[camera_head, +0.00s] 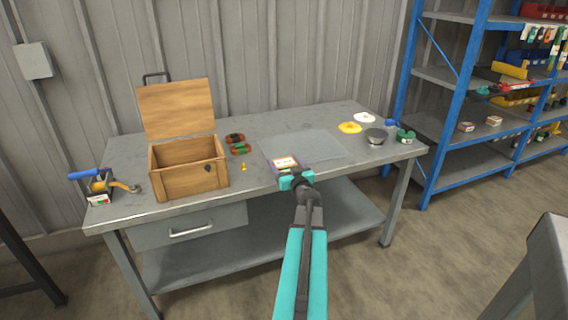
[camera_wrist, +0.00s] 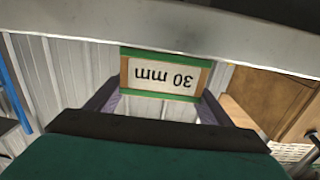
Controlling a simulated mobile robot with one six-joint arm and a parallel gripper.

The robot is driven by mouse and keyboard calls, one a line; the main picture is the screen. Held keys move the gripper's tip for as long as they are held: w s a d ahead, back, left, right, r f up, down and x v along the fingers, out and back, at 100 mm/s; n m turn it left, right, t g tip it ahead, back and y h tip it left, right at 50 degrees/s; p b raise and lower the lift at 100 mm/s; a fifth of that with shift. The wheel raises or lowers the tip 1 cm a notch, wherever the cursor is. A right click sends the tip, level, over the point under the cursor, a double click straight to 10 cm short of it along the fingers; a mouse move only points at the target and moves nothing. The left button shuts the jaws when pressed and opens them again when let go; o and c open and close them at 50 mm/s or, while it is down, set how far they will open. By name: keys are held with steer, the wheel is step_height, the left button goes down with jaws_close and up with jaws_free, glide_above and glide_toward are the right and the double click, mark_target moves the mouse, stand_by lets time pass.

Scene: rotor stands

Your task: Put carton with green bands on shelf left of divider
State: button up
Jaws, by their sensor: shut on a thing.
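The carton with green bands (camera_wrist: 165,77) is between my gripper's jaws in the wrist view; its white label reads "30 mm" upside down. Its sides look brown. In the head view the carton (camera_head: 285,162) shows just beyond my gripper (camera_head: 290,174), at the front edge of the workbench. My gripper is shut on it. The blue-framed shelf rack (camera_head: 430,125) stands to the right of the bench, well apart from the carton. I cannot make out a divider on its shelves. Two small cartons (camera_head: 466,127) sit on a middle shelf.
The workbench (camera_head: 270,122) carries an open wooden chest (camera_head: 190,178), a tape dispenser (camera_head: 103,188), red-and-green rolls (camera_head: 237,143), a grey mat (camera_head: 315,146), yellow and white discs, and a dark bowl (camera_head: 376,136). A grey structure (camera_head: 548,270) stands front right. Floor between is clear.

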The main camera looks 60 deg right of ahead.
steer(key=shift+f, duration=0.1)
steer(key=o, duration=1.3)
steer(key=shift+f+b, duration=0.15)
steer(key=shift+b, duration=0.6)
steer(key=p+v, duration=0.4)
steer(key=v, duration=0.7)
steer(key=shift+a+r, duration=0.2)
steer(key=shift+r, duration=0.15)
steer(key=p+v, duration=0.1)
steer(key=p, duration=0.3)
steer(key=shift+s+a+p, duration=0.2)
steer(key=shift+s+p, duration=0.1)
steer(key=shift+p, duration=0.05)
steer(key=shift+s+a+f+p, duration=0.1)
steer(key=shift+s+a+p, duration=0.2)
steer(key=shift+p, duration=0.6)
steer(key=shift+f, duration=0.1)
